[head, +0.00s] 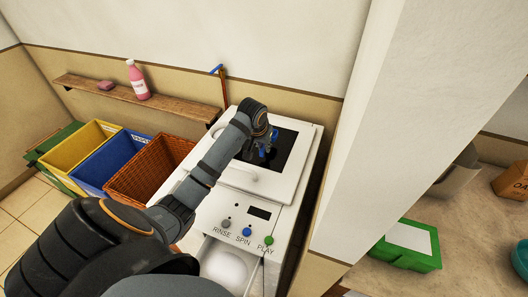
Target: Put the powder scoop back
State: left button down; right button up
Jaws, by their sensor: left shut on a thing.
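My left arm reaches over the white washing machine (232,205). My left gripper (263,150) is above the dark window in its top lid and is shut on a small blue thing (262,154), which looks like the powder scoop. The gripper and arm partly hide it, so its full shape cannot be told. At the machine's front, a white drawer (209,252) stands pulled out, below the RINSE, SPIN and PLAY buttons; a pale rounded shape shows inside. My right gripper is not in view.
Yellow (72,158), blue (92,180) and brown wicker (132,183) baskets stand left of the machine. A wall shelf (112,91) holds a pink bottle (138,82). A white wall post (375,130) rises close on the right. A green box (401,256) sits beyond it.

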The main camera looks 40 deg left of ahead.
aim_at(264, 159)
pick_arm(q)
jog(key=shift+f+p, duration=0.4)
jog(key=shift+f, duration=1.3)
jog(key=shift+f, duration=0.1)
jog(key=c, duration=1.4)
grip_release()
jog(key=shift+w, duration=0.1)
jog(key=shift+o, duration=0.2)
jog(key=v, duration=1.2)
